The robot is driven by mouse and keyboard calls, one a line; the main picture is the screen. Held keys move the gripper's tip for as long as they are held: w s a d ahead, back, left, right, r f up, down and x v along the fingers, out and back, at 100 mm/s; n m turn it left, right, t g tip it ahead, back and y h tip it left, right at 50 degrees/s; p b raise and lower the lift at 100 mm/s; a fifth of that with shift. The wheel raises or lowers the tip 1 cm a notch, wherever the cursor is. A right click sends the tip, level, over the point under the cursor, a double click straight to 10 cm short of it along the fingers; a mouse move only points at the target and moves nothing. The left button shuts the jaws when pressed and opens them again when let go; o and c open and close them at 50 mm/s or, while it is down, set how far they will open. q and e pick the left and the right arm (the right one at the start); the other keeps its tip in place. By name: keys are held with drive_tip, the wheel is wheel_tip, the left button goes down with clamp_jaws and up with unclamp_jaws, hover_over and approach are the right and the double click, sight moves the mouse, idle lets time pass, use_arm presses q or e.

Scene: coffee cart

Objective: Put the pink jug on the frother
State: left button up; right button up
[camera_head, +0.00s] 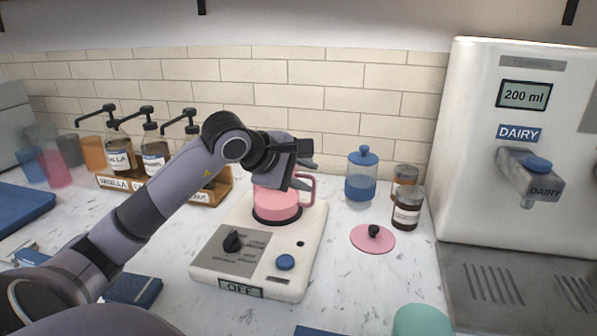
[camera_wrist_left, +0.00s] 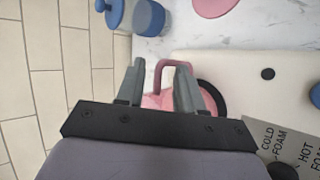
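The pink jug (camera_head: 277,203) stands upright on the black ring of the white frother (camera_head: 312,240). Its handle points right in the head view, and the gripper hides its upper part. The frother has a dark knob, a blue button and a display reading OFF. My left gripper (camera_head: 304,172) is just above the jug near its handle, fingers apart. In the left wrist view, the gripper (camera_wrist_left: 160,82) shows a clear gap between its fingers, with the pink handle (camera_wrist_left: 173,63) beyond them. I cannot tell whether a finger touches the jug. My right gripper is not in view.
A pink lid (camera_head: 365,241) lies right of the frother. A blue jar (camera_head: 361,178) and brown jars (camera_head: 406,210) stand behind it. Syrup bottles (camera_head: 120,158) stand at the back left. A white dairy dispenser (camera_head: 470,150) is at the right. A green object (camera_head: 422,321) is at the front.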

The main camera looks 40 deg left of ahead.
use_arm(q)
drive_tip(key=shift+s+r, duration=0.3)
drive_tip(key=d+b+v, duration=0.1)
drive_tip(key=b+v, duration=0.1)
drive_tip(key=v, duration=0.9)
drive_tip(key=shift+a+r+b, duration=0.2)
drive_tip(key=shift+a+b, duration=0.2)
drive_tip(key=shift+a, duration=0.15)
drive_tip(key=shift+s, duration=0.15)
